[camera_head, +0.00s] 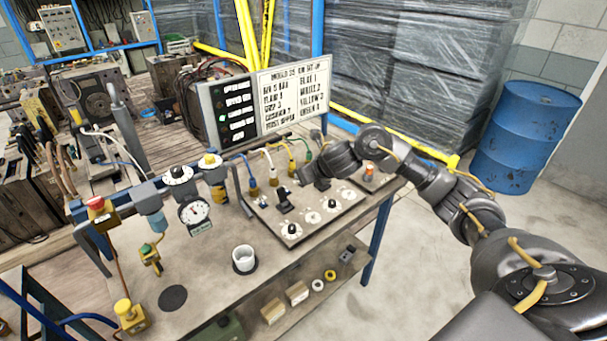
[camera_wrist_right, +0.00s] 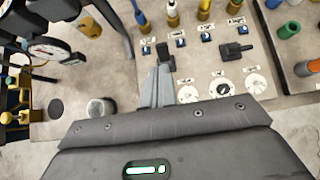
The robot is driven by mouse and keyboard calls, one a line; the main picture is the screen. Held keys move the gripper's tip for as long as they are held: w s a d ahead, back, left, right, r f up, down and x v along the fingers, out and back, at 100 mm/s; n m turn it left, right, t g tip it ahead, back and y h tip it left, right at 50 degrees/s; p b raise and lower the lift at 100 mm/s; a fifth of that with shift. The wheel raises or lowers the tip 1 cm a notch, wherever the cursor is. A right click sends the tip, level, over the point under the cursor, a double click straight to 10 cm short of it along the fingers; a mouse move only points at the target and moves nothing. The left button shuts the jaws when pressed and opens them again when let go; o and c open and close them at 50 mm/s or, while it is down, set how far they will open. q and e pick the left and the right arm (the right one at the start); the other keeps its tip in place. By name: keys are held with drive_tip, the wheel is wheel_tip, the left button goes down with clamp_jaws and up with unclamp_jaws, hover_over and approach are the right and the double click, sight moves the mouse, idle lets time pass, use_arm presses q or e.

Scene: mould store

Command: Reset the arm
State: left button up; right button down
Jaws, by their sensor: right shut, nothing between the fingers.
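My right arm comes in from the right in the head view, bent over the bench, with its right gripper (camera_head: 301,177) low over a control panel (camera_head: 265,215). In the right wrist view the gripper's fingers (camera_wrist_right: 158,84) are together with nothing between them. Their tips lie beside a black lever (camera_wrist_right: 165,57) on the panel; I cannot tell whether they touch it. A second black lever (camera_wrist_right: 236,49) stands to its right. White dials (camera_wrist_right: 222,88) line the panel's near edge. My left gripper is not in view.
A white cup (camera_head: 244,258) and a gauge (camera_head: 194,213) stand left of the panel. Coloured hose plugs (camera_head: 272,177) line its back. A sign board (camera_head: 292,97) stands behind. A blue drum (camera_head: 528,135) is at right, with clear floor before it.

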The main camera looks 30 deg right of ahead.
drive_tip(key=shift+s+d+r, duration=0.1)
drive_tip(key=shift+s+r, duration=0.15)
drive_tip(key=shift+r, duration=0.25)
